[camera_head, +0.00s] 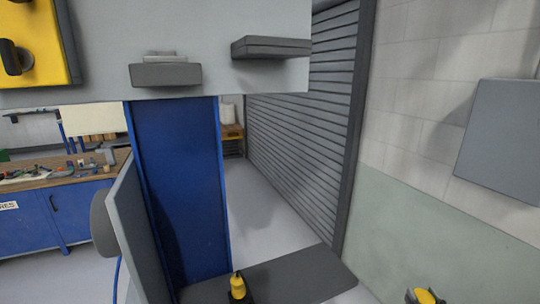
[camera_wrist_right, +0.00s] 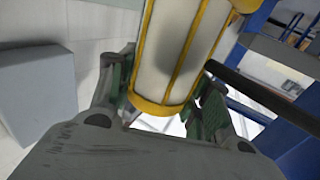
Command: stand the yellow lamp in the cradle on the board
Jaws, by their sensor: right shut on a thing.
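The yellow lamp (camera_wrist_right: 178,50), a pale cylinder in a yellow cage, fills the upper middle of the right wrist view. My right gripper (camera_wrist_right: 165,95) is shut on it, with a finger on each side near the yellow end ring. In the head view, a bit of yellow and black at the bottom right edge seems to be the lamp (camera_head: 425,296) in my right gripper (camera_head: 420,299), mostly cut off. The grey upright board (camera_head: 100,70) carries two dark grey ledges, a left one (camera_head: 166,75) and a right one (camera_head: 270,47). I cannot tell which part is the cradle. My left gripper is not in view.
A yellow box with a black knob (camera_head: 40,45) is on the board's left. A small yellow and black object (camera_head: 238,285) stands on a dark grey surface (camera_head: 300,275) below. A grey wall box (camera_head: 502,140) is at right. The floor beyond is clear.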

